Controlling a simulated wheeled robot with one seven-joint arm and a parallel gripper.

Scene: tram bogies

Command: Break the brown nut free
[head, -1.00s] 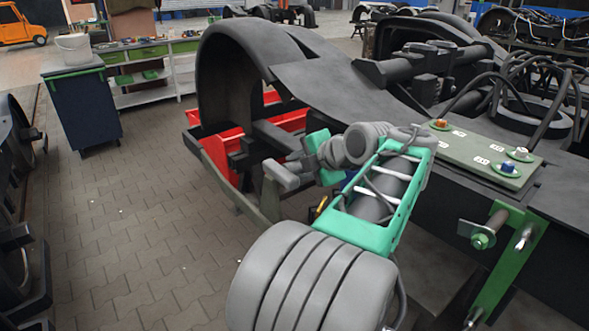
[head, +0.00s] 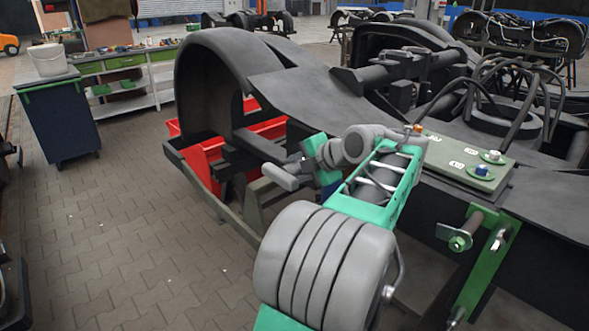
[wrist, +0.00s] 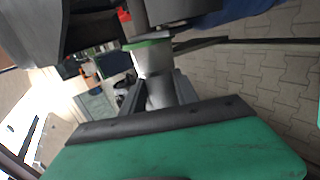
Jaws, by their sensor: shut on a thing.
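The brown nut (head: 418,128) sits on the left end of the green-grey plate (head: 455,157) on the dark bogie frame, just behind my arm in the head view. It is partly hidden there and I cannot make it out in the wrist view. A white-topped nut (head: 494,155) and a blue nut (head: 482,170) stand on the plate's right part. In the wrist view my gripper (wrist: 158,95) has its dark jaws closed around a grey cylindrical tool (wrist: 155,66) with a green band. The tool's working end is not clear. In the head view the jaws are hard to make out.
The bogie's curved wheel guard (head: 225,75) and red bins (head: 205,160) lie beyond my arm. A green bracket (head: 485,265) hangs below the plate. Black hoses loop behind it. A dark cart (head: 60,120) with a white bucket stands left. The paved floor at left is clear.

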